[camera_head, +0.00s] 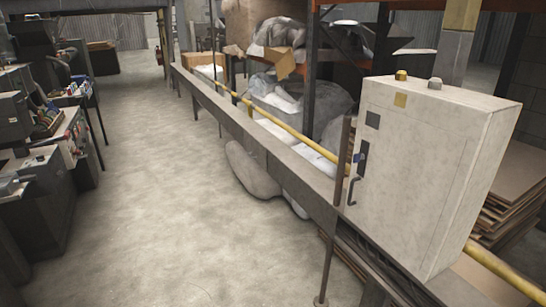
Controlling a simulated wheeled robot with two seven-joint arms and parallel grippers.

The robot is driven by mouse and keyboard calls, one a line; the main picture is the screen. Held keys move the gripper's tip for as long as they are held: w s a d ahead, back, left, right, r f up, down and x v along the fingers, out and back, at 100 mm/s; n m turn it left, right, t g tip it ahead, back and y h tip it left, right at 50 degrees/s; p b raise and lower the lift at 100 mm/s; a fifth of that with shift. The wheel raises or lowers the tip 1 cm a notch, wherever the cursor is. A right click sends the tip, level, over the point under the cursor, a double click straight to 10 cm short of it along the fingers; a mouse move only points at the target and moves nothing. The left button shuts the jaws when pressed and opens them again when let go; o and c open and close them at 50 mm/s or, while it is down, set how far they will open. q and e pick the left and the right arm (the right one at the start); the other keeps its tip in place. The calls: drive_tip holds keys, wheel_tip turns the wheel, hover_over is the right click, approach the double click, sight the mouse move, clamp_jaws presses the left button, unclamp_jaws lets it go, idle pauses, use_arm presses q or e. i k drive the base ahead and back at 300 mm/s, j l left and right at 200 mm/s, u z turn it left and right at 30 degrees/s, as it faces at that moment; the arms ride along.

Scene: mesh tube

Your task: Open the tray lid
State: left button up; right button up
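No tray or tray lid can be made out in the head view. Neither of my grippers shows in it. The nearest large thing is a pale grey metal cabinet (433,165) at the right, with its front door shut. A dark handle (356,178) sits at the left edge of the door. Two knobs, one yellow and one pale, stand on the cabinet's top.
A long grey beam (258,134) with a yellow rail (290,130) runs from the back to the cabinet. Wrapped bundles (290,100) lie behind it and grey sacks (250,172) below. Machines (45,130) line the left. The concrete floor (150,190) between is clear.

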sight(254, 149)
drive_tip(key=i+j+z, duration=0.25)
drive_tip(key=z, duration=0.15)
drive_tip(key=i+j+z, duration=0.4)
drive_tip(key=k+l, duration=0.05)
